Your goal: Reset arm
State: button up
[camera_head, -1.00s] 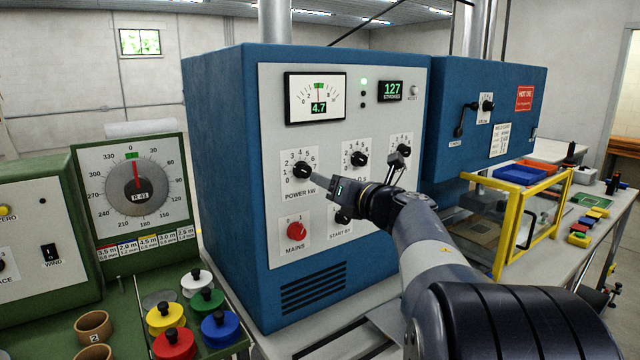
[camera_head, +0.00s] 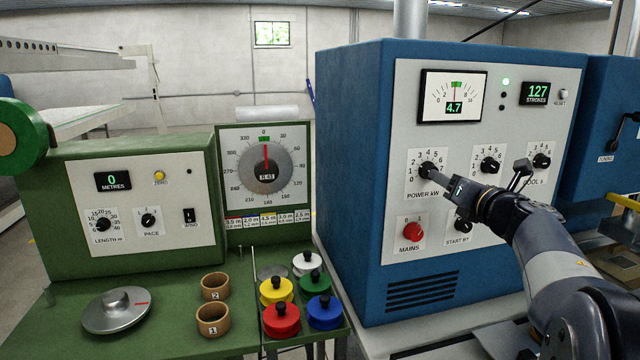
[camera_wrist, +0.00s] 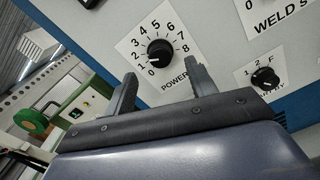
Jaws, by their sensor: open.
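My gripper (camera_head: 450,198) is in front of the blue welder cabinet (camera_head: 350,180), at the lower right of the POWER kW knob (camera_head: 427,170). In the wrist view my gripper (camera_wrist: 160,76) has its two fingers spread apart with nothing between them. The black POWER kW knob (camera_wrist: 160,52) shows just beyond and between the fingertips; I cannot tell whether a finger touches it. In the head view one finger partly covers the knob's label area. The meter (camera_head: 453,97) reads 4.7, and the strokes display (camera_head: 535,93) reads 127.
The red MAINS knob (camera_head: 413,232) and START BY knob (camera_head: 462,226) lie close below my gripper. A green machine (camera_head: 130,240) with a dial (camera_head: 265,170) stands left. Several coloured knobbed pots, such as the red one (camera_head: 282,320), and cork rings (camera_head: 215,287) sit before it.

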jog(key=w, duration=0.2)
jog(key=w+a+p, duration=0.1)
jog(key=w, duration=0.2)
jog(key=shift+w, duration=0.15)
